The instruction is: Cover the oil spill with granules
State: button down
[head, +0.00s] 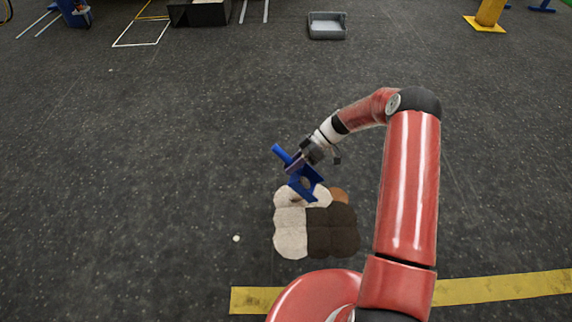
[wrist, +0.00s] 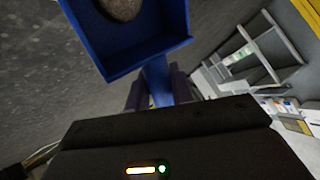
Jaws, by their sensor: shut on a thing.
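The oil spill (head: 333,232) is a dark brown patch on the floor in the head view. Pale granules (head: 290,232) cover its left side and part of its far edge. A lighter brown bit (head: 341,195) shows at its far right. My gripper (head: 302,162) is shut on the handle of a blue scoop (head: 308,188), above the far edge of the patch. The scoop looks tilted and hides part of the patch. In the wrist view the scoop (wrist: 123,70) shows between the fingers, with a greyish lump (wrist: 120,8) in its pan, cut off by the frame.
A grey open bin (head: 327,27) stands far off at the top. A yellow post (head: 489,12) stands far right. A yellow floor line (head: 500,287) runs along the near side. A small pale speck (head: 236,238) lies left of the patch.

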jog(key=d, duration=0.9)
jog(key=shift+s, duration=0.15)
dwell(0.4)
jog(key=shift+d, duration=0.1)
dwell(0.8)
